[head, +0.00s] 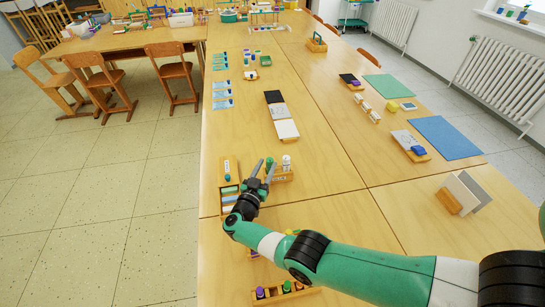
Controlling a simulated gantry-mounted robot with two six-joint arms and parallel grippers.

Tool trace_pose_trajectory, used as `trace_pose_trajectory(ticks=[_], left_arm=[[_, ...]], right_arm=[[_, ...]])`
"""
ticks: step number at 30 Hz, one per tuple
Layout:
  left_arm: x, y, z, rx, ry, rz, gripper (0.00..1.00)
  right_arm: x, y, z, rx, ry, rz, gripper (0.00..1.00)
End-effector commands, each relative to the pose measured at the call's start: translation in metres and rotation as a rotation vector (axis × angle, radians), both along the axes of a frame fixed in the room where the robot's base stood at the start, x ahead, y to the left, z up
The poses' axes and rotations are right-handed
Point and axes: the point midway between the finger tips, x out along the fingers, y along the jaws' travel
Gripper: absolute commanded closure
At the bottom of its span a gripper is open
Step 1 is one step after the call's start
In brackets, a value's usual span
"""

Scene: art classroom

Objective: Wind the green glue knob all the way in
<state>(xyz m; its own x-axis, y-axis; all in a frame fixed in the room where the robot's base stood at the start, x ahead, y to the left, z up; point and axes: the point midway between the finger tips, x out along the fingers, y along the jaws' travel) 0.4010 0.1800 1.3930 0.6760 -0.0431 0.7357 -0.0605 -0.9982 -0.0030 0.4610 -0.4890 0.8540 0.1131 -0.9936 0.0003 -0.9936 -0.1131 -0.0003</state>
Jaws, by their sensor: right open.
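My right gripper (265,167) is open, with its two fingers pointing up the picture, at a wooden holder (283,175) on the table. A small green piece, perhaps the green glue knob (269,161), shows between or just behind the fingertips. I cannot tell whether the fingers touch it. A white stick (286,162) stands in the holder to the right of the gripper. My own gripper hides part of the holder. My left gripper is not in view.
A wooden tray (228,170) with sticks lies left of the gripper. Black and white pads (285,129) lie farther up the table. A blue sheet (446,137) and a card stand (463,193) are at the right. The table between the pads and the holder is clear.

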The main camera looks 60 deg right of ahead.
Motion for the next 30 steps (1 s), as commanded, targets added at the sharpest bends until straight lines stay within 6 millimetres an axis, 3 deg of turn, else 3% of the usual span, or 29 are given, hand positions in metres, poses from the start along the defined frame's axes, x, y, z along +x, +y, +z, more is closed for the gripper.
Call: trace_pose_trajectory(ticks=[3, 9, 19, 20, 27, 30], left_arm=[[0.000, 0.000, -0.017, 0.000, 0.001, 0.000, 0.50], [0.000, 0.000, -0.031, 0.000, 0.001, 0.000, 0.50], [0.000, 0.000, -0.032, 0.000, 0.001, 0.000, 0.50], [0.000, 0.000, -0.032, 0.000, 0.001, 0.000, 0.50], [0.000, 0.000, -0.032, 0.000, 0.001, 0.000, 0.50], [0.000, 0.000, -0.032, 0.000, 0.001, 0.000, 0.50]], right_arm=[[0.002, -0.028, -0.006, 0.000, -0.001, -0.004, 0.54], [0.006, -0.059, -0.004, -0.001, 0.000, -0.001, 0.54], [0.007, -0.066, 0.000, 0.000, 0.001, 0.001, 0.54], [0.007, -0.066, 0.000, 0.000, 0.001, 0.001, 0.56], [0.007, -0.066, -0.001, 0.000, 0.000, 0.001, 0.99], [0.007, -0.066, -0.001, 0.000, 0.000, 0.001, 1.00]])
